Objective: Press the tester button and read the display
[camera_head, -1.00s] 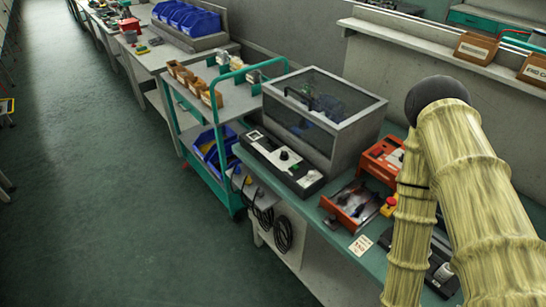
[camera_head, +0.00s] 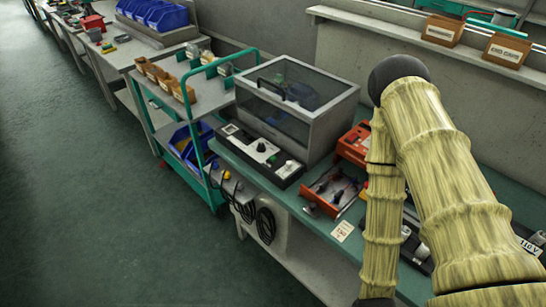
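The tester (camera_head: 322,125) is a grey box with a clear dark lid and a black handle, standing on the green bench. In front of it is a long control panel (camera_head: 287,170), with a small dark square in a white frame (camera_head: 230,129) at its left end that may be the display. A dark round knob or button (camera_head: 261,147) sits on a white plate near the panel's middle. No reading can be made out. My sleeved arm fills the right side, to the right of the tester. My gripper is out of view.
An orange tray of tools (camera_head: 332,193) and an orange case (camera_head: 352,146) lie right of the panel. A tag (camera_head: 342,231) lies at the bench's front edge. A green cart (camera_head: 208,205) stands left of the bench. The floor (camera_head: 130,240) at the left is clear.

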